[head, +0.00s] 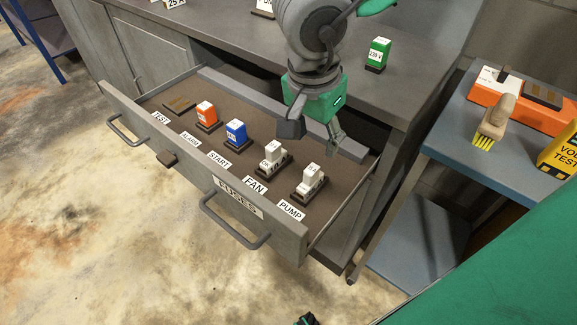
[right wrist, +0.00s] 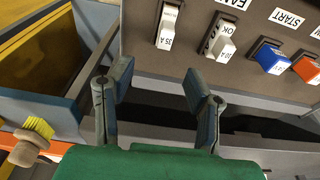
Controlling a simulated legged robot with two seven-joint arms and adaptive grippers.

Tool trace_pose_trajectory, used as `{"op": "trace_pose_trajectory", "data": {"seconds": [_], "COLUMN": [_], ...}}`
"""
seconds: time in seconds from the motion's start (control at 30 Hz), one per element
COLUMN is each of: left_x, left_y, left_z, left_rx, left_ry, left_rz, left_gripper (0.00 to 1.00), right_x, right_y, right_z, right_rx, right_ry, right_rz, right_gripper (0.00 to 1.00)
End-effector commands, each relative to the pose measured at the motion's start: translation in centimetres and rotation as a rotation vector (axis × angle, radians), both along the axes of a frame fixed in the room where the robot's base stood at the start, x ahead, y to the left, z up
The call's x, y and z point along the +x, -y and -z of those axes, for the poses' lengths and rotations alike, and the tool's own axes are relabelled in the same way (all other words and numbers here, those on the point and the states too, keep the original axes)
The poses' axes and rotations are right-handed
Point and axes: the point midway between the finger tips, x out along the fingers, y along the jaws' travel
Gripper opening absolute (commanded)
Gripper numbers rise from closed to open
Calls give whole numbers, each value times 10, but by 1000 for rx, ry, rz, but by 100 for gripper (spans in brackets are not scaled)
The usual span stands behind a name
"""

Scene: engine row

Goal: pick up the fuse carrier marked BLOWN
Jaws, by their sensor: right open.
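Several fuse carriers stand in a row in the open drawer (head: 238,200): orange (head: 206,115) at ALARM, blue (head: 236,132) at START, white (head: 272,157) at FAN, white (head: 311,180) at PUMP. I cannot read BLOWN on any carrier. My right gripper (head: 313,135) is open and empty above the drawer's back right, behind the white carriers. A dark part (head: 306,320) at the bottom edge may be my left gripper.
The TEST place (head: 179,105) holds only a flat dark base. A green carrier (head: 378,52) stands on the worktop behind. A blue trolley (head: 455,135) at right bears a brush (head: 495,122), an orange device (head: 530,112) and a yellow tester (head: 562,152).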

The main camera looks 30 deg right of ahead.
Motion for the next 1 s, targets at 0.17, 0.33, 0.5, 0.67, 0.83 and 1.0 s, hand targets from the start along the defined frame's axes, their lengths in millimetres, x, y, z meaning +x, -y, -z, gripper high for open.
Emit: {"op": "trace_pose_trajectory", "data": {"seconds": [0.17,0.33,0.5,0.67,0.83,1.0], "left_x": [0,0,0,0,0,-1], "left_y": [0,1,1,1,1,1], "left_z": [9,25,34,37,48,65], "left_rx": [-1,-1,-1,0,0,-1], "left_ry": [0,-1,-1,0,0,0], "left_rz": [1,1,1,1,1,1], "left_gripper": [40,40,40,40,40,40], "right_x": [-2,0,3,3,7,11], "right_y": [0,4,5,8,8,8], "right_z": [13,50,73,80,97,124], "right_rx": [14,11,10,11,11,12], "right_ry": [-12,-12,-9,-9,-10,-10], "right_rz": [9,7,8,8,8,8], "right_gripper": [45,45,45,45,45,45]}}
